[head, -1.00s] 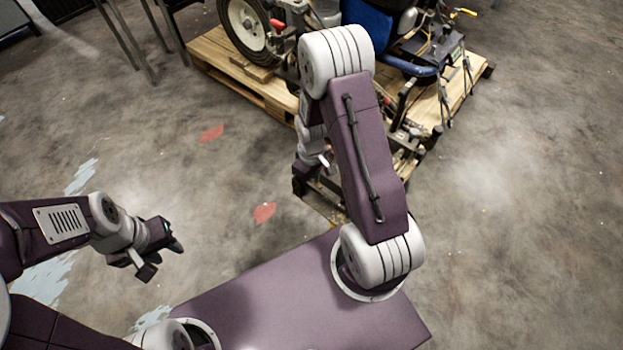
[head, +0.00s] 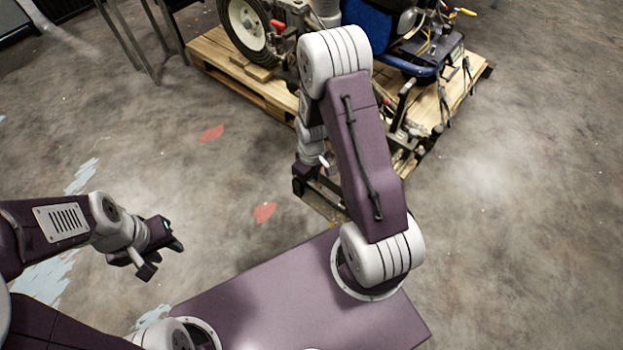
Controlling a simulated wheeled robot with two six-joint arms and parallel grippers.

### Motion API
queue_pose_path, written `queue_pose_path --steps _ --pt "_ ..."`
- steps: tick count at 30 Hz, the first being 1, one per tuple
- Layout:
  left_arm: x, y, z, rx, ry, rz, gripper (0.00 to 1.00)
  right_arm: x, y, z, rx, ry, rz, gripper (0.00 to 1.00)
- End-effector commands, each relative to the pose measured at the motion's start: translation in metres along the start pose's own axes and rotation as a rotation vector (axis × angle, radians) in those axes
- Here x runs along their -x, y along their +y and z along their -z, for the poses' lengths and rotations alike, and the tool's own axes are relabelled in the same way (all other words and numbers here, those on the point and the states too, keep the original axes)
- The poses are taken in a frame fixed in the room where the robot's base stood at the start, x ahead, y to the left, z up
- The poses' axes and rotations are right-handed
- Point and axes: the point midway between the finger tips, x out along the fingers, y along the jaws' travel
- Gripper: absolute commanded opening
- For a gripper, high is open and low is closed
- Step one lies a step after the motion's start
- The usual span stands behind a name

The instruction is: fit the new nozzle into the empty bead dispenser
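The line striper (head: 408,62) stands on a wooden pallet at the top of the head view. Its front parts are partly hidden behind my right arm. I cannot make out which fitting there is the empty bead dispenser. My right gripper (head: 308,179) points down beside the pallet's near end, half hidden by its own arm; its fingers are too small and dark to read. A small white piece (head: 324,161) shows by it; I cannot tell whether it is the nozzle or is held. My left gripper (head: 164,260) is open and empty over bare floor, well left of the striper.
The wooden pallet (head: 232,80) sticks out under the striper's wheel (head: 247,27). Thin metal legs (head: 128,35) stand at the upper left. Red marks (head: 265,212) and pale blue paint lie on the concrete floor. The floor to the right is clear.

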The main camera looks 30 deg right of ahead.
Motion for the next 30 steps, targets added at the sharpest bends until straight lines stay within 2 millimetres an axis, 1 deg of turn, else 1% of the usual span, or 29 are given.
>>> queue_pose_path --steps 3,14,24,30 --pt "-0.001 0.000 0.000 0.000 0.000 0.000 0.36 -0.004 0.000 0.000 0.000 0.000 0.000 0.00" --pt "0.000 0.000 0.000 0.000 0.000 0.000 0.36 -0.004 0.000 0.000 0.000 0.000 0.000 0.00" --pt "0.010 0.000 0.001 0.000 0.000 0.000 0.36 0.003 0.000 0.000 0.000 0.000 0.000 0.00" --pt "0.010 0.000 0.001 0.000 0.000 0.000 0.36 0.003 0.000 0.000 0.000 0.000 0.000 0.00"
